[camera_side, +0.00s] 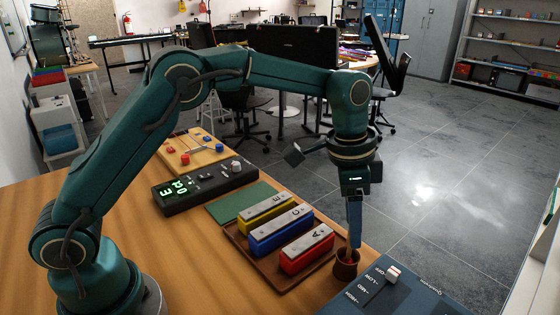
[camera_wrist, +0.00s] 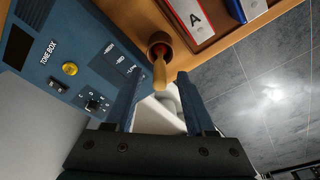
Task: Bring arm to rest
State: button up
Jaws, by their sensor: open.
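My gripper (camera_side: 355,244) points down at the right edge of the wooden table, just above a small reddish-brown cup (camera_side: 345,268). In the wrist view my gripper (camera_wrist: 159,78) is open, its two fingers apart. A wooden stick with a rounded end (camera_wrist: 160,76) stands in the cup (camera_wrist: 158,40) and shows between the fingers. I cannot tell whether either finger touches it. The stick is mostly hidden by the fingers in the side view.
Beside the cup, a brown tray (camera_side: 268,276) holds red (camera_side: 307,250), blue (camera_side: 280,232) and yellow (camera_side: 266,214) bars. A blue tone box (camera_side: 420,300) lies at the front right. A green mat (camera_side: 240,202), black display box (camera_side: 205,188) and pegged board (camera_side: 193,152) lie farther back. The left tabletop is bare.

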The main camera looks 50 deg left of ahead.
jog(key=shift+a+r, duration=0.15)
jog(key=shift+r, duration=0.3)
jog(key=s+a+r+n+t, duration=0.2)
jog(key=s+a+r+n, duration=0.2)
jog(key=s+a+r, duration=0.35)
jog(key=s+a+f+n+t, duration=0.1)
jog(key=s+n, duration=0.1)
jog(key=s, duration=0.4)
jog(key=s+a+f+n+t+y, duration=0.1)
jog(key=s+n, duration=0.2)
jog(key=s, duration=0.3)
jog(key=shift+s+a+f, duration=0.25)
jog(key=shift+a, duration=0.15)
